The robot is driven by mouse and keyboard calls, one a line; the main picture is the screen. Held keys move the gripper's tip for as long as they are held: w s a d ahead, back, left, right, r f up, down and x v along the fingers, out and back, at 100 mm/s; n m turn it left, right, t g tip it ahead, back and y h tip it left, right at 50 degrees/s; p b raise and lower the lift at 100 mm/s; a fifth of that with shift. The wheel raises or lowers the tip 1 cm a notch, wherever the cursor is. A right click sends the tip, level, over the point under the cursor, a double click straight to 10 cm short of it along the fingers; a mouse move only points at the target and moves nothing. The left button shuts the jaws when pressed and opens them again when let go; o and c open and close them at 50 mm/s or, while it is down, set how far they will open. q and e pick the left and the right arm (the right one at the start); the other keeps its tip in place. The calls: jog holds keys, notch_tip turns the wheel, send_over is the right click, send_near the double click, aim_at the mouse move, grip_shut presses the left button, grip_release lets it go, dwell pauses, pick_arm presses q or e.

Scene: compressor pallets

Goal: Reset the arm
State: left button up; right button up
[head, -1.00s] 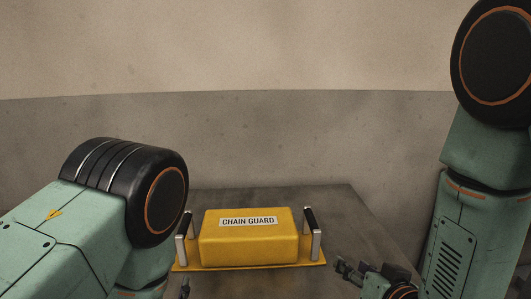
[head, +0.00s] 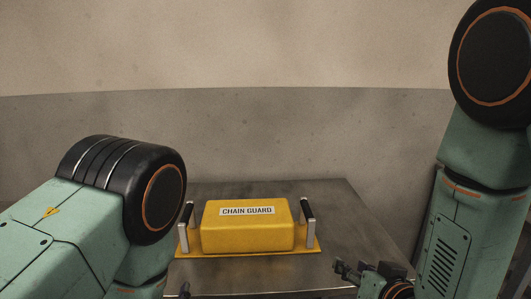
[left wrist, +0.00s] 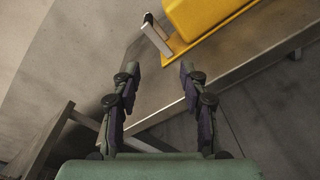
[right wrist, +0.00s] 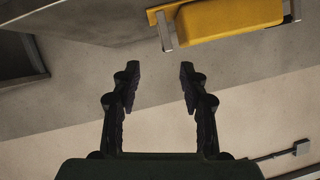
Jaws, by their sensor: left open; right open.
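A yellow chain guard (head: 247,229) sits on a grey table, with an upright handle at each end. My left gripper (left wrist: 158,75) is open and empty in the left wrist view, below the chain guard (left wrist: 205,20) and one of its handles in that picture. In the head view only a dark tip of it shows at the bottom edge, left of the guard. My right gripper (right wrist: 158,75) is open and empty in the right wrist view, apart from the chain guard (right wrist: 228,18). In the head view it is partly in view at lower right (head: 352,272).
The grey table (head: 345,215) has bare top around the guard. A plain wall (head: 300,130) stands behind it. The left wrist view shows the table's edge and a leg (left wrist: 55,140). A box with a conduit (right wrist: 300,147) shows in the right wrist view.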

pick_arm(q)
jog(key=s+a+f+m+g, duration=0.2)
jog(key=s+f+m+g, duration=0.8)
jog(key=s+f+m, duration=0.85)
pick_arm(e)
jog(key=s+d+f+n+g+h, duration=0.1)
jog(key=s+d+f+g+h, duration=0.15)
jog(key=s+f+g, duration=0.65)
pick_arm(q)
jog(key=s+a+f+m+g+h, duration=0.1)
jog(key=s+m+g, duration=0.6)
jog(key=s+m, duration=0.3)
jog(key=s, duration=0.3)
jog(key=shift+s+f, duration=0.15)
jog(key=shift+s, duration=0.05)
pick_arm(e)
jog(key=s+d+f+g, duration=0.1)
jog(key=s+f+g, duration=0.1)
jog(key=s+f, duration=0.6)
jog(key=s+d+f+g, duration=0.1)
jog(key=s+f+g, duration=0.1)
jog(key=s+f, duration=0.6)
jog(key=s, duration=0.7)
jog(key=shift+s+d, duration=0.25)
jog(key=shift+s, duration=0.05)
pick_arm(q)
jog(key=shift+a, duration=0.1)
jog(key=shift+c, duration=0.7)
pick_arm(e)
jog(key=shift+c, duration=0.7)
